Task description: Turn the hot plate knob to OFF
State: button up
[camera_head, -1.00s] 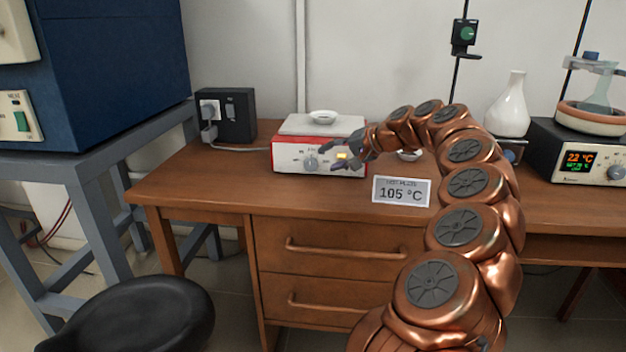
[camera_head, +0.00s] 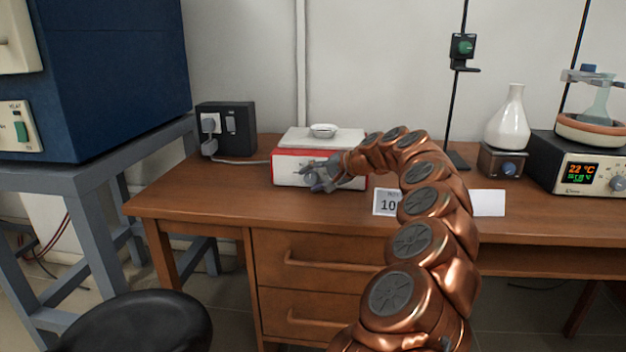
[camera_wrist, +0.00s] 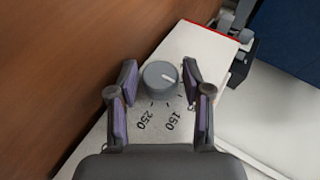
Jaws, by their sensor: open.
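The hot plate (camera_head: 350,138) is a white and red box on the wooden desk, with a small white dish (camera_head: 323,130) on top. Its grey round knob (camera_wrist: 160,76) shows in the wrist view on the white front panel, with a pale pointer mark and the numbers 250 and 150 beside it. My gripper (camera_wrist: 160,75) is open, with one finger on each side of the knob and small gaps visible between. In the head view my gripper (camera_head: 318,177) is at the panel and covers the knob. No OFF mark can be read.
A black socket box (camera_head: 238,125) is left of the hot plate. A white flask (camera_head: 507,125) and a heater with a digital display (camera_head: 580,178) stand at right. The desk's left front is clear.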

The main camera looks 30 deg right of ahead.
jog(key=c, duration=0.9)
jog(key=shift+r+p, duration=0.15)
jog(key=shift+p, duration=0.4)
jog(key=shift+r+n+g+h+p, duration=0.3)
jog(key=shift+g+h+p, duration=0.55)
jog(key=shift+p, duration=0.35)
jog(key=g+h+p, duration=0.2)
jog(key=n+g+h+p, duration=0.1)
jog(key=p, duration=0.1)
jog(key=shift+w+a+g+h, duration=0.2)
jog(key=shift+g+h, duration=0.15)
jog(key=g+h, duration=0.1)
jog(key=g+h+p, duration=0.1)
jog(key=n+h+p, duration=0.1)
jog(key=shift+w+a+g, duration=0.2)
jog(key=shift+w+g, duration=0.05)
jog(key=shift+g, duration=0.15)
jog(key=shift+a+f+n+g+h+p, duration=0.15)
jog(key=shift+n+g+h+p, duration=0.3)
jog(key=shift+g+h, duration=0.6)
jog(key=shift+w+h, duration=0.1)
jog(key=shift+h, duration=0.25)
